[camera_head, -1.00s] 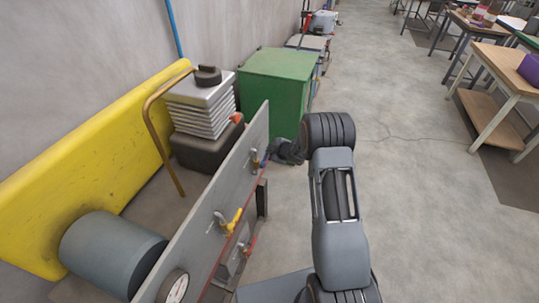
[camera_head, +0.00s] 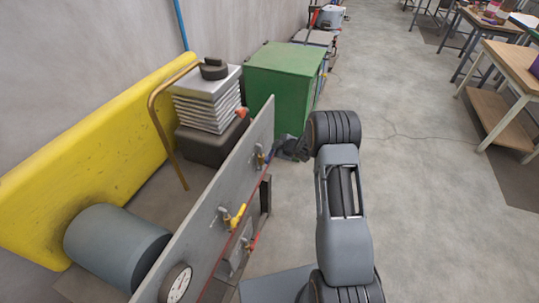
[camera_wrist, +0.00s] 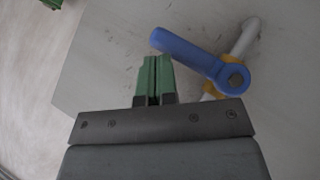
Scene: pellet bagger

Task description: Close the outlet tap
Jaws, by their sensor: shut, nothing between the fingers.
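A tap with a blue lever (camera_wrist: 190,50) on a brass-coloured body and white pipe is on the grey panel in the wrist view. Its lever slants from the pivot at right up to a free end at upper left. My gripper (camera_wrist: 153,62) is shut and empty, its green fingers together just below the lever's free end; I cannot tell if they touch. In the head view my gripper (camera_head: 284,152) is beside the far tap (camera_head: 260,157) on the panel. A yellow-handled tap (camera_head: 236,216) and a red-handled tap (camera_head: 252,242) sit nearer. No label shows which is the outlet.
The upright grey panel (camera_head: 205,220) carries a round gauge (camera_head: 176,284) at its near end. A green cabinet (camera_head: 280,85) stands beyond my gripper. A yellow slab (camera_head: 80,165) and grey cylinder (camera_head: 115,245) are behind the panel. The floor at right is open, with tables farther off.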

